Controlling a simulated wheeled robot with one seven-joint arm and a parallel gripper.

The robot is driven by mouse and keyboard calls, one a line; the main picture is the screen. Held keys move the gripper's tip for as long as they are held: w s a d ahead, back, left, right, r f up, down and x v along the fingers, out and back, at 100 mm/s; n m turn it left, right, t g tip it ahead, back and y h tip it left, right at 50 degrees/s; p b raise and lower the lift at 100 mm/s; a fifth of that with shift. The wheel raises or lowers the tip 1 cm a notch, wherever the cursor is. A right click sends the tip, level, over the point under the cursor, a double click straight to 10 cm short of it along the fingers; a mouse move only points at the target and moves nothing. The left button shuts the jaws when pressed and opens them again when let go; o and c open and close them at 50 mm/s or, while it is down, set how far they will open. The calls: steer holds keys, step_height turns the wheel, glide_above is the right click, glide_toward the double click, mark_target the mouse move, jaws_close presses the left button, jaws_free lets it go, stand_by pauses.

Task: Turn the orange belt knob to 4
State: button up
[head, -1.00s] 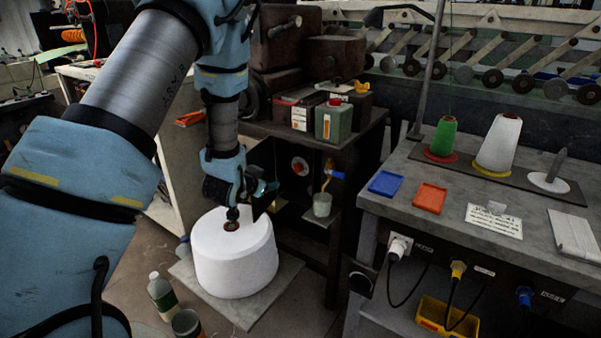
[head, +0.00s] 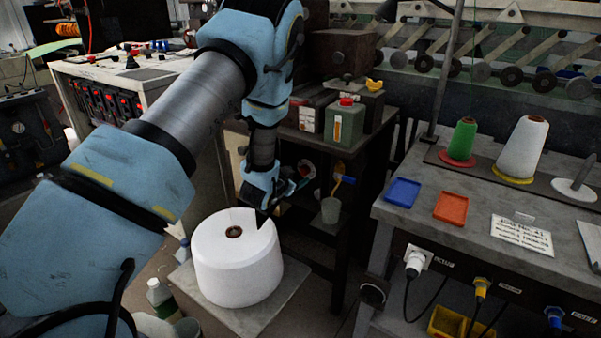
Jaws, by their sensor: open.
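My gripper (head: 283,198) is open and empty in front of the panel, just left of and below the knob. Its fingers are dark and small in the picture. Whether they touch the knob or stand apart from it cannot be told.
A large white yarn roll (head: 236,270) stands below my gripper on a grey board. A grey cup (head: 331,210) hangs right of the knob, beneath a blue-and-orange handle (head: 343,180). A grey table (head: 470,235) with trays and cones is at the right.

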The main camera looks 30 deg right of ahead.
mark_target(302, 173)
steer(key=shift+x, duration=2.1)
jaws_close()
